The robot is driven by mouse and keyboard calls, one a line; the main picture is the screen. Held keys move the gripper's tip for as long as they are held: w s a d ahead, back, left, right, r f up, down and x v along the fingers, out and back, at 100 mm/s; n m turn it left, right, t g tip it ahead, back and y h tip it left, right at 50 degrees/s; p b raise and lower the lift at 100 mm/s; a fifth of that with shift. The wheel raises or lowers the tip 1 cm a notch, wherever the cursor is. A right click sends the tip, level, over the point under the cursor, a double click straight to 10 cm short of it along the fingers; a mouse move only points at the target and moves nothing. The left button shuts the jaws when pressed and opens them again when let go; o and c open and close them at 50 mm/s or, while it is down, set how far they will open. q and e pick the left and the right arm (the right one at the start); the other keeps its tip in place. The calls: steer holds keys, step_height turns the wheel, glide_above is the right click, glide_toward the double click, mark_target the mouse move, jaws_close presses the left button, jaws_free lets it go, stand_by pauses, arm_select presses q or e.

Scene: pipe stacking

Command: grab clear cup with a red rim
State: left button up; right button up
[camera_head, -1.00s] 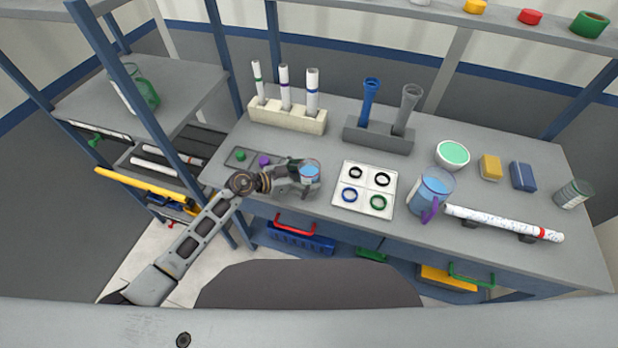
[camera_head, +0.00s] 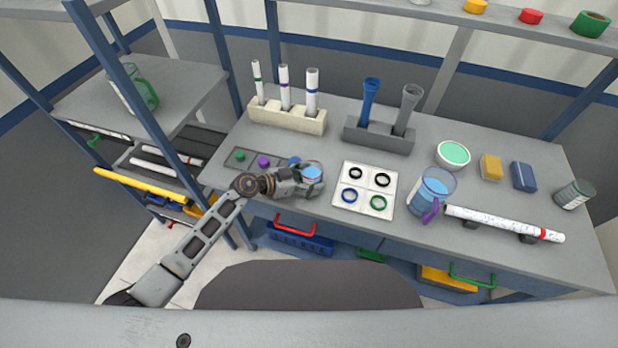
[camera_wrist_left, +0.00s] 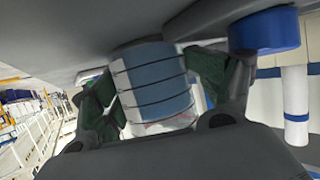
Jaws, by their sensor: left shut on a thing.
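The clear cup (camera_head: 312,172) holds blue liquid and has dark lines around its side. A reddish rim shows faintly in the head view. My left gripper (camera_head: 308,184) is shut on the cup, with its fingers on both sides at the table's front area. The left wrist view shows the cup (camera_wrist_left: 152,85) between the green-padded fingers of the left gripper (camera_wrist_left: 155,90). The gripper hides part of the cup in the head view. My right gripper is not in view.
A strip with green and purple knobs (camera_head: 264,162) and a blue one lies beside the cup. A white tray of rings (camera_head: 364,205) is to the right. Beyond are a blue-filled pitcher (camera_head: 430,190), a bowl (camera_head: 453,154) and a long white pipe (camera_head: 500,222). Pipe holders stand behind.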

mark_target(301, 172)
arm_select(q)
steer(key=c, duration=0.4)
steer(key=shift+c, duration=0.2)
steer(key=shift+w+r, duration=0.15)
steer(key=shift+r, duration=0.15)
steer(key=shift+r+p, duration=0.5)
steer(key=shift+r, duration=1.1)
steer(key=s+a, duration=0.4)
steer(key=a, duration=0.4)
steer(key=s+a+b, duration=0.1)
steer(key=s+a, duration=0.3)
steer(key=a, duration=0.3)
steer(key=shift+a, duration=0.35)
steer(key=shift+s+a, duration=0.1)
steer(key=shift+a, duration=0.05)
stand_by(0.5)
